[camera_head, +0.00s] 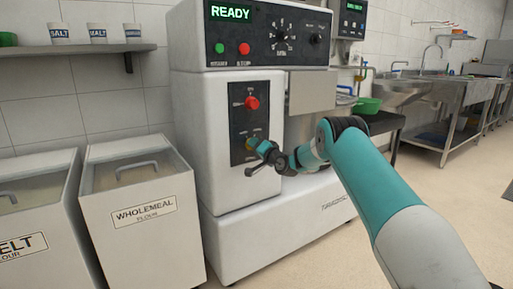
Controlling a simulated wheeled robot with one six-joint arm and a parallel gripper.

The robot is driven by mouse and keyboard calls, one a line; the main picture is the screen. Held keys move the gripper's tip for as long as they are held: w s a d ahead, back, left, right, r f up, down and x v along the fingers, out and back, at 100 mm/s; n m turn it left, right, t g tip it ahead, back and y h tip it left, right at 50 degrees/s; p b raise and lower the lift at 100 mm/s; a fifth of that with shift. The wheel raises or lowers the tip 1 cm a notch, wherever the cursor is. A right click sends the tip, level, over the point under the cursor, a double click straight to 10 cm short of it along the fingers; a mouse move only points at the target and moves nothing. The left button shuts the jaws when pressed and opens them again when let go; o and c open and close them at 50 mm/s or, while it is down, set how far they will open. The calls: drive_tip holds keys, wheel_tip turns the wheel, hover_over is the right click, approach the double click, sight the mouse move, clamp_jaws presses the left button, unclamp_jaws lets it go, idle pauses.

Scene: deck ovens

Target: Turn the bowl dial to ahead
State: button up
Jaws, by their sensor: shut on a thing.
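A white mixer (230,120) carries a black dial panel (239,123) on its front. A red knob (252,103) sits in the upper part of this panel, clear of my gripper. My gripper (256,148) is at the lower part of the panel, shut on the lower dial, which I take for the bowl dial. The fingers and wrist cover most of that dial, so its pointer is hidden. The small labels around it are too blurred to read.
The control head (267,35) above shows a green READY, with green and red buttons. A wholemeal flour bin (140,225) stands left of the mixer. A green bowl (368,106) sits on a dark table at right. Open floor lies at right.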

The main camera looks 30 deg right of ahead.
drive_tip(key=o, duration=0.9)
drive_tip(key=shift+s, duration=0.1)
drive_tip(key=s, duration=0.5)
drive_tip(key=s+d, duration=0.1)
drive_tip(key=s, duration=0.5)
drive_tip(key=s+f, duration=0.1)
drive_tip(key=s, duration=0.5)
drive_tip(key=shift+s+d+f, duration=0.1)
drive_tip(key=shift+d, duration=0.1)
